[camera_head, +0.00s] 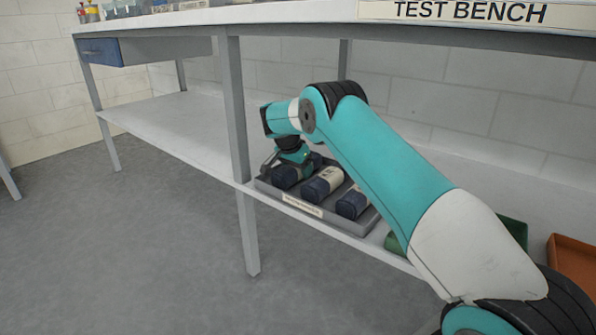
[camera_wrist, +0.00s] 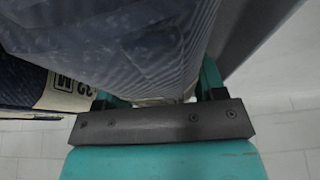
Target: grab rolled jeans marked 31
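My gripper (camera_head: 293,162) reaches down to the leftmost dark blue jeans roll (camera_head: 287,177) in a grey tray (camera_head: 318,214) on the lower shelf. In the wrist view that roll (camera_wrist: 150,45) fills the upper left and lies between the two teal fingers. Whether they press on it cannot be told. Its number does not show. A second roll with a cream band (camera_head: 323,184) lies right of it; in the wrist view its band (camera_wrist: 66,92) carries partly legible print, perhaps 32. A third roll (camera_head: 352,202) lies farther right, partly behind my arm. No 31 can be read.
The tray's front has a small label, too small to read. The bench top (camera_head: 290,12) is above my arm, and a bench leg (camera_head: 238,150) stands just left of the tray. A green bin (camera_head: 514,231) and an orange bin (camera_head: 574,262) are at right. The left shelf is clear.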

